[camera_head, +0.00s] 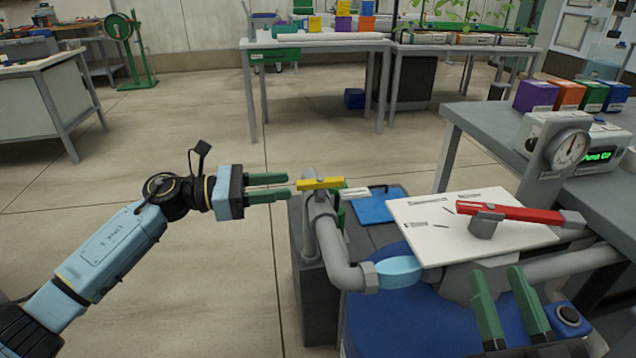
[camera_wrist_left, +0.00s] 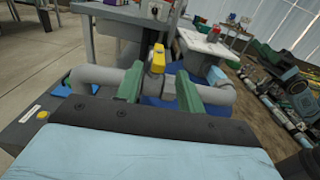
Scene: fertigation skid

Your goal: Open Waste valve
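A valve with a yellow handle (camera_head: 320,183) sits on top of a grey pipe (camera_head: 335,250); the handle lies roughly level, pointing left to right. My left gripper (camera_head: 290,186) is just left of it, fingers apart and empty. In the left wrist view the yellow handle (camera_wrist_left: 157,60) shows ahead, between the two green fingers (camera_wrist_left: 160,90). A second valve with a long red handle (camera_head: 510,212) is on the right, above a white panel. Which valve is Waste cannot be read. My right gripper (camera_head: 504,305) is at the lower right, fingers apart, nothing between them.
The white panel (camera_head: 450,245) has small unreadable labels. A light blue pipe section (camera_head: 398,271) joins the grey pipe above a blue drum. A gauge (camera_head: 569,149) and a display box reading "Pump" something stand on the right bench (camera_head: 480,125). Floor left of the pipe is clear.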

